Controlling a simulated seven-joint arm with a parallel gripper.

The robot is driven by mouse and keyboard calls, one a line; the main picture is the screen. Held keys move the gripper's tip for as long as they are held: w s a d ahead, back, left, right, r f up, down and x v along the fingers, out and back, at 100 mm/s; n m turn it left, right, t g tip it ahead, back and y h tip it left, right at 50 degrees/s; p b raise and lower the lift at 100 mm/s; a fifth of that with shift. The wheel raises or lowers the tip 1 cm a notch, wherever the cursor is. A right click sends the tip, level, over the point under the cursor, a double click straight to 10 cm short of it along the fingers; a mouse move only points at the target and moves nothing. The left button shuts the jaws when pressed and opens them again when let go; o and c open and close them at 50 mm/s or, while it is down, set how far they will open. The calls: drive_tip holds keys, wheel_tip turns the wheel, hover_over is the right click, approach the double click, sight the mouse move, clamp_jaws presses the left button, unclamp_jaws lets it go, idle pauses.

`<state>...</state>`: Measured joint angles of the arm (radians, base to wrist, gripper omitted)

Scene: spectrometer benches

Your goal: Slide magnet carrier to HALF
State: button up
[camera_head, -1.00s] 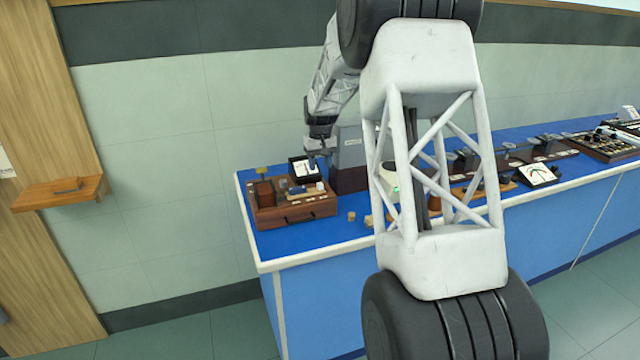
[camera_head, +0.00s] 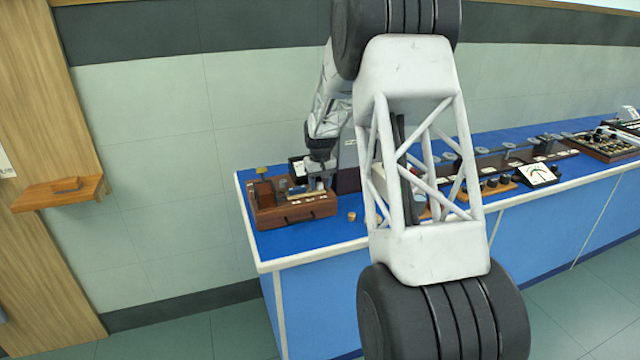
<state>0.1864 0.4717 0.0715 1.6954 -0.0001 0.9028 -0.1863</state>
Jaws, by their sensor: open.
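A wooden box-like apparatus (camera_head: 293,212) stands at the left end of the blue bench, with small parts and pale labels on its top. The magnet carrier and the HALF mark are too small to make out; they may be on this apparatus. My gripper (camera_head: 317,185) is at the right part of the apparatus's top, pointing down. The fingers are small and partly merged with the parts behind them; they look open. I cannot tell whether they touch anything.
A meter with a white face (camera_head: 538,174) and other instruments stand farther right on the blue bench (camera_head: 330,234). A small brass-coloured piece (camera_head: 351,216) lies right of the apparatus. A wooden shelf (camera_head: 60,193) is on the left wall. My arm hides the bench's middle.

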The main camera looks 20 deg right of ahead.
sight(307, 192)
clamp_jaws()
drive_tip(key=shift+a, duration=0.1)
drive_tip(key=shift+a, duration=2.25)
unclamp_jaws()
drive_tip(key=shift+r, duration=0.1)
